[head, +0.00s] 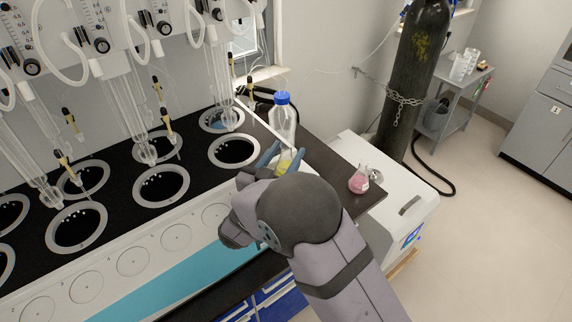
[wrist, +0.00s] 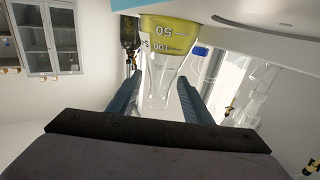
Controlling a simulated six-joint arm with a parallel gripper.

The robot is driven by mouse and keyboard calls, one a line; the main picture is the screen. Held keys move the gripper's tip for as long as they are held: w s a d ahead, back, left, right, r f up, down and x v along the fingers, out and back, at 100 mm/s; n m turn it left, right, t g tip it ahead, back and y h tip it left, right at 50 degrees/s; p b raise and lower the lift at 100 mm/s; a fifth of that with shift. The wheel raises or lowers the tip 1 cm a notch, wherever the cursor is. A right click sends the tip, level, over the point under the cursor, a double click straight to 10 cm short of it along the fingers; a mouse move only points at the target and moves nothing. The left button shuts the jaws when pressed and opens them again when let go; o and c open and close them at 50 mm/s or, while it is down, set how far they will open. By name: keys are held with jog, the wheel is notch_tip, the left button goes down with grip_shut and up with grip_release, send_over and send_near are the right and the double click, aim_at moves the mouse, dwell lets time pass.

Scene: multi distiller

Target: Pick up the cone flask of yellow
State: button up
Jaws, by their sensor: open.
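The cone flask of yellow (head: 285,161) stands at the right end of the dark bench, largely hidden behind my wrist in the head view. My gripper (head: 281,154) is open, with one blue finger on each side of the flask. In the wrist view the fingers of my gripper (wrist: 160,82) flank the clear neck, with a visible gap on at least the right side.
A clear bottle with a blue cap (head: 283,118) stands just behind the yellow flask. A flask of pink liquid (head: 359,181) stands to the right near the bench edge. Distiller wells (head: 234,150) and hanging glassware (head: 127,100) fill the left. A dark gas cylinder (head: 412,80) stands beyond.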

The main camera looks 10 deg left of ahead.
jog(key=shift+w, duration=0.1)
grip_shut()
jog(key=shift+r, duration=0.25)
dwell(0.3)
notch_tip(320, 180, up, 9)
jog(key=b, duration=0.1)
jog(key=shift+r+b, duration=0.2)
jog(key=shift+b, duration=0.1)
dwell(0.8)
